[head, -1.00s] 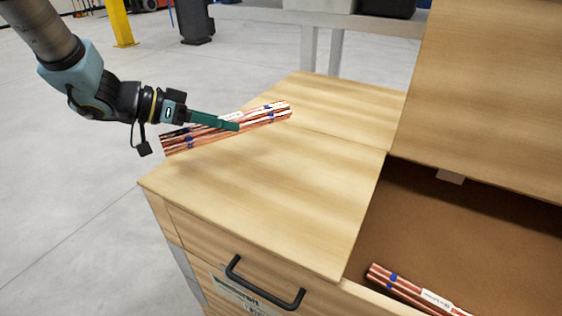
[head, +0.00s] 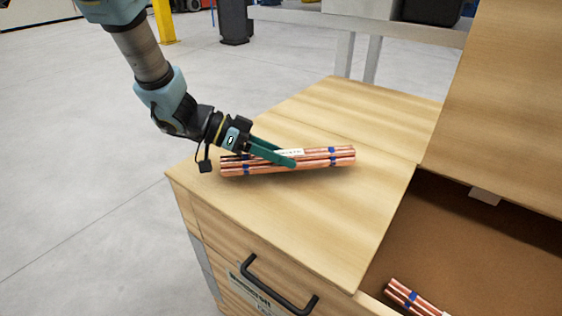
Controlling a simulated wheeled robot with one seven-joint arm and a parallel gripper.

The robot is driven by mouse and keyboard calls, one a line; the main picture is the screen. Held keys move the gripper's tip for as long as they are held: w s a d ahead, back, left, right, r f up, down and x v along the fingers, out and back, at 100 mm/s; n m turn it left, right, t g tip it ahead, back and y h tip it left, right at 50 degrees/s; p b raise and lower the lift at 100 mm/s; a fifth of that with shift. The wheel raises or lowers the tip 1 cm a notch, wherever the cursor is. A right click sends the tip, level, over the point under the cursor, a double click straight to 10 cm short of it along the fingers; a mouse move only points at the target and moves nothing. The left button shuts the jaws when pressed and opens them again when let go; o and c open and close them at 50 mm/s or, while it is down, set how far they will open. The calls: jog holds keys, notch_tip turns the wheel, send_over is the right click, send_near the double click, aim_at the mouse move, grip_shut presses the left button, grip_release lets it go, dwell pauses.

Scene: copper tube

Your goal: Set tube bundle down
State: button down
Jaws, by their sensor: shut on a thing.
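A bundle of copper tubes (head: 325,160) with blue bands and a white label is in the middle of the head view. It lies roughly level, over the wooden top (head: 300,220) of the cabinet. My gripper (head: 285,160) has green fingers and is shut on the bundle near its middle, coming in from the left. The bundle looks very close to the wooden surface; I cannot tell whether it touches. The far-side finger is partly hidden by the tubes.
At the right is an open compartment (head: 450,240) with a brown floor, and another copper tube bundle (head: 410,298) lies in it. A raised wooden panel (head: 510,110) stands behind it. A black handle (head: 275,290) is on the cabinet front. The wooden top around the held bundle is clear.

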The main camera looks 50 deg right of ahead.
jog(key=shift+f, duration=0.65)
jog(key=shift+c, duration=1.3)
grip_release()
jog(key=shift+f, duration=0.1)
jog(key=v, duration=1.2)
